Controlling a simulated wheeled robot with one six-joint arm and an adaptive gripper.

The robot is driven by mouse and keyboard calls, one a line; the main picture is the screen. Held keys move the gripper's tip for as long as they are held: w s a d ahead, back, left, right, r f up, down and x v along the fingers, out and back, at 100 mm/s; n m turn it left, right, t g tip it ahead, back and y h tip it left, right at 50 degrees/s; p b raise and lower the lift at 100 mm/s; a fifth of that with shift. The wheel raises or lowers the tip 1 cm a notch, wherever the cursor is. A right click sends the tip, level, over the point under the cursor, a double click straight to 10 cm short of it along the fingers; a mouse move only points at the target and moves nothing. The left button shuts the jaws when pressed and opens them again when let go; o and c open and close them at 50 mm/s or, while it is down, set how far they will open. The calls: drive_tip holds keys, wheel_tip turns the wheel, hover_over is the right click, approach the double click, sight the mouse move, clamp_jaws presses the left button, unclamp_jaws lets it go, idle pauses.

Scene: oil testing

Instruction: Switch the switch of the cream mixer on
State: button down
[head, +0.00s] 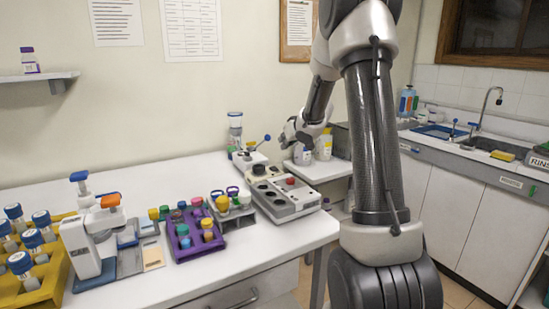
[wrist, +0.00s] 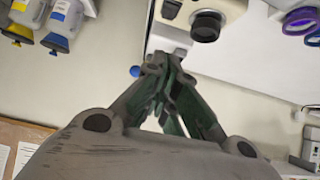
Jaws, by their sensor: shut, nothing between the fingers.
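A cream-coloured machine (head: 245,158) with a dark round top part stands at the back right of the white table. A lever with a blue ball end (head: 267,138) rises at its right side; I take this for the mixer and its switch. My gripper (head: 288,138) is shut and empty, just right of the blue ball. In the wrist view my gripper's fingers (wrist: 170,62) meet at the edge of a pale machine (wrist: 178,38) with a dark round part. The blue ball (wrist: 135,71) shows just left of the fingers; the fingers hide much of the lever.
A grey-white device (head: 297,202) with a red knob stands in front of the machine. Bottles (head: 324,146) stand close behind my gripper on a side shelf. A purple rack (head: 198,243) of coloured caps and a white microscope-like device (head: 85,245) stand further left.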

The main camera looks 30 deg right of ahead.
hover_over(276, 169)
drive_tip(key=f, duration=0.5)
drive_tip(key=shift+w+a+f, duration=0.1)
drive_tip(key=shift+w+f, duration=0.1)
drive_tip(key=shift+f, duration=0.15)
drive_tip(key=f, duration=0.1)
drive_tip(key=w+f, duration=0.1)
drive_tip(key=f, duration=0.1)
drive_tip(key=shift+f, duration=0.7)
drive_tip(key=shift+w+f, duration=0.15)
drive_tip(key=shift+f, duration=0.15)
drive_tip(key=shift+s, duration=0.85)
